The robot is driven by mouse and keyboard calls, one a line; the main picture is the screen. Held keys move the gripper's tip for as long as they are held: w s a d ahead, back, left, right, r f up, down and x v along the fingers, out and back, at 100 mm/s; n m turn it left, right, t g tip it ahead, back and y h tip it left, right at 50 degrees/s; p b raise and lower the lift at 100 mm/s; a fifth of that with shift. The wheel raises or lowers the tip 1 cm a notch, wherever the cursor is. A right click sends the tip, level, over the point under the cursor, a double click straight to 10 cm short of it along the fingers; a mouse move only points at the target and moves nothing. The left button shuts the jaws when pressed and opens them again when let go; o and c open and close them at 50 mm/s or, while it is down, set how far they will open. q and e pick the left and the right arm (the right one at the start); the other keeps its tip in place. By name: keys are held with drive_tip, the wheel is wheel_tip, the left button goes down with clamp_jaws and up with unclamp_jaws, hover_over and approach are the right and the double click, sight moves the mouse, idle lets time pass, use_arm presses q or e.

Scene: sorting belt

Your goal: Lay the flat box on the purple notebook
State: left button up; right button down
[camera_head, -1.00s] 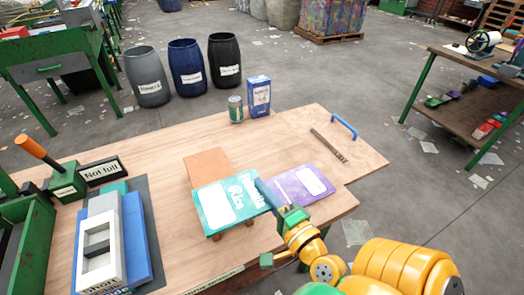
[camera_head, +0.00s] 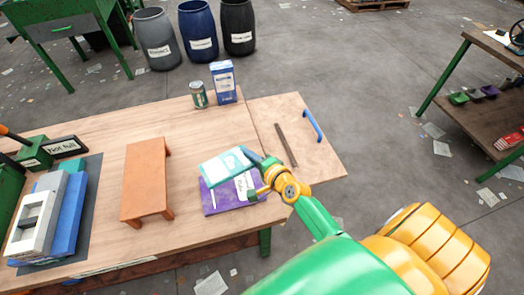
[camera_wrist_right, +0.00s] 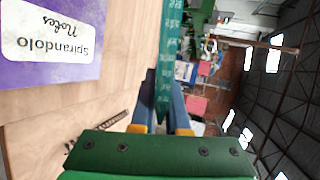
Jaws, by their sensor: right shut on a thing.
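The flat box (camera_head: 226,166) is thin, teal with white areas. My right gripper (camera_head: 256,160) is shut on its right edge. The box is held over the far part of the purple notebook (camera_head: 213,204) and hides some of it. In the right wrist view the box (camera_wrist_right: 169,55) shows edge-on between the blue fingers (camera_wrist_right: 175,118), with a gap between it and the notebook (camera_wrist_right: 52,72). The notebook has a white label and lies flat on the table (camera_head: 190,130). My left gripper is not in view.
A low orange-brown stand (camera_head: 146,180) is left of the notebook, its top bare. A can (camera_head: 198,95) and a blue carton (camera_head: 223,82) stand at the back. A dark stick (camera_head: 286,145) and a blue handle (camera_head: 312,125) are to the right. A grey-and-blue stack (camera_head: 50,220) sits far left.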

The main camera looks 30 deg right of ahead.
sight(249, 179)
drive_tip(key=shift+w+d, duration=0.1)
drive_tip(key=shift+d, duration=0.2)
drive_tip(key=shift+a+f, duration=0.25)
drive_tip(key=shift+f, duration=0.05)
drive_tip(key=f+b, duration=0.1)
drive_tip(key=a+f+b, duration=0.1)
drive_tip(key=b, duration=0.1)
drive_tip(key=f+b, duration=0.1)
drive_tip(key=shift+w+a+f, duration=0.2)
drive_tip(key=shift+a+f, duration=0.05)
drive_tip(key=shift+a, duration=0.1)
drive_tip(key=f+b, duration=0.6)
drive_tip(key=shift+d+f, duration=0.1)
drive_tip(key=shift+d, duration=0.2)
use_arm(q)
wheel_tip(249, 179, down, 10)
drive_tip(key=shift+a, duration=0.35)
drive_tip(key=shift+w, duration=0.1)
use_arm(e)
drive_tip(key=shift+r, duration=0.2)
drive_tip(key=c, duration=1.1)
unclamp_jaws()
